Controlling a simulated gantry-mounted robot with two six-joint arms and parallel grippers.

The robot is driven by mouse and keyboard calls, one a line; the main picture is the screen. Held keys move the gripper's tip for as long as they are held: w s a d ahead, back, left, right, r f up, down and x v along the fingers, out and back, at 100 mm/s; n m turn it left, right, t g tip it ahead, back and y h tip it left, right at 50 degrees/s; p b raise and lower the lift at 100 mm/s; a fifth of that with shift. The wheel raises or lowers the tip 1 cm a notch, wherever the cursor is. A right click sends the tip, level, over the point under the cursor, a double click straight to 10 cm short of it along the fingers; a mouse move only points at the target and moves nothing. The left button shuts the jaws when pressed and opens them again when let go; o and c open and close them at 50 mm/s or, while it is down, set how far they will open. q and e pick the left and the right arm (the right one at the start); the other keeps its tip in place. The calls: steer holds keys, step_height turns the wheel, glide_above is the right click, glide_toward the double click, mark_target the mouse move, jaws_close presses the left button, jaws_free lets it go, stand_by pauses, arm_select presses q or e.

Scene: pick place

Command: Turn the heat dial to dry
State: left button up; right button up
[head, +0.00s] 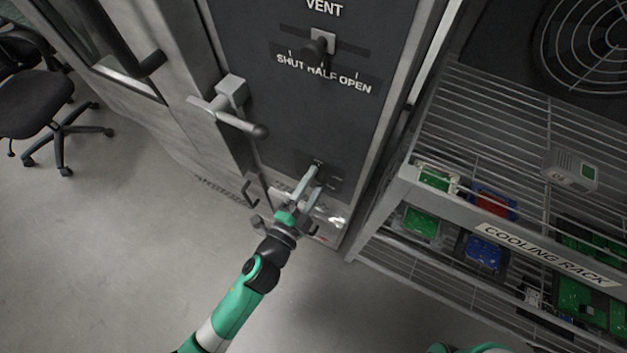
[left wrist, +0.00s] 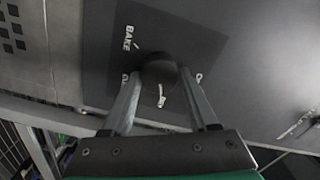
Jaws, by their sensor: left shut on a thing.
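The heat dial is a round black knob (left wrist: 160,69) on a dark plate of the oven's front panel. In the left wrist view the label BAKE (left wrist: 128,38) is at its upper left; other labels beside it are partly hidden by my fingers. A white mark (left wrist: 161,96) shows just below the knob; I cannot tell whether it is a pointer or lettering. My left gripper (head: 314,176) reaches the low part of the panel in the head view, its fingers (left wrist: 160,88) shut on the knob from both sides. My right gripper is not in view.
Above the dial is a vent lever (head: 318,46) marked shut, half, open. A door handle (head: 238,112) sticks out left of the panel. A wire cooling rack (head: 470,150) holding circuit boards stands close at the right. A black chair (head: 35,100) is far left; the floor between is clear.

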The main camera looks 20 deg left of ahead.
arm_select(q)
steer(key=shift+m, duration=0.3)
steer(key=o, duration=1.4)
steer(key=shift+c, duration=0.2)
steer(key=s+b, duration=0.1)
steer(key=s, duration=1)
steer(key=shift+s+a, duration=0.25)
steer(key=shift+s, duration=0.05)
